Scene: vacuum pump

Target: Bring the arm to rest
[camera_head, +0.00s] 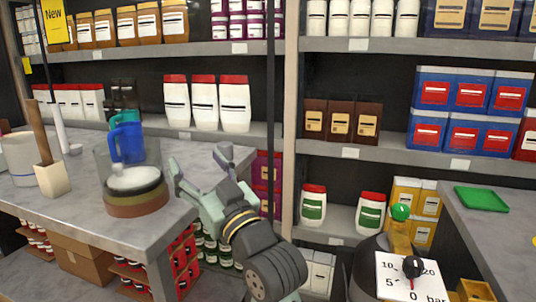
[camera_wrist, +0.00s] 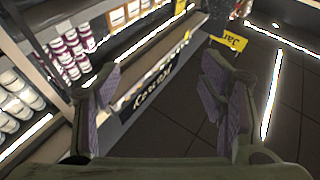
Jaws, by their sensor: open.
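My gripper (camera_head: 202,168) is in the middle of the head view, beside the right edge of the left grey table (camera_head: 200,180). Its fingers are spread and point up and away toward the shelves. In the wrist view my gripper (camera_wrist: 160,98) shows its two purple-grey pads well apart, with nothing between them. Past them are the floor and a shelf edge. My arm's dark wrist runs down to the bottom of the head view; the rest of the arm is out of view.
A gauge plate (camera_head: 410,288) and green knob (camera_head: 400,212) are at lower right. A green tray (camera_head: 482,198) lies on the right table.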

